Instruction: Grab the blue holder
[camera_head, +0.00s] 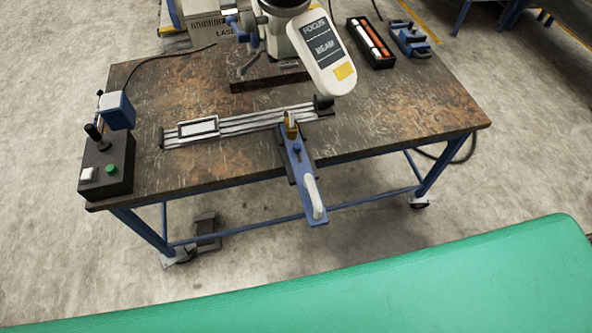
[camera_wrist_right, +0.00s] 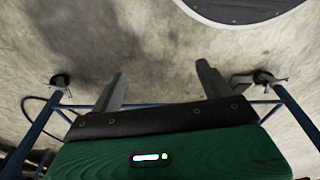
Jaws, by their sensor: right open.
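A long blue holder (camera_head: 298,172) with a white handle at its near end crosses the front edge of the worktable in the head view. Its far end meets a pale metal rail (camera_head: 240,122), and its near end sticks out past the table edge. My right gripper (camera_wrist_right: 162,72) shows in the right wrist view, with its two grey fingers wide apart and nothing between them. It points at the floor and table legs; the blue holder does not show there. Neither gripper is in the head view.
The worn worktable (camera_head: 400,125) has a bare right side. A control box (camera_head: 105,165) with a blue block above it stands at the left. A tool tray (camera_head: 372,45) and small blue vice (camera_head: 410,38) lie at the back right.

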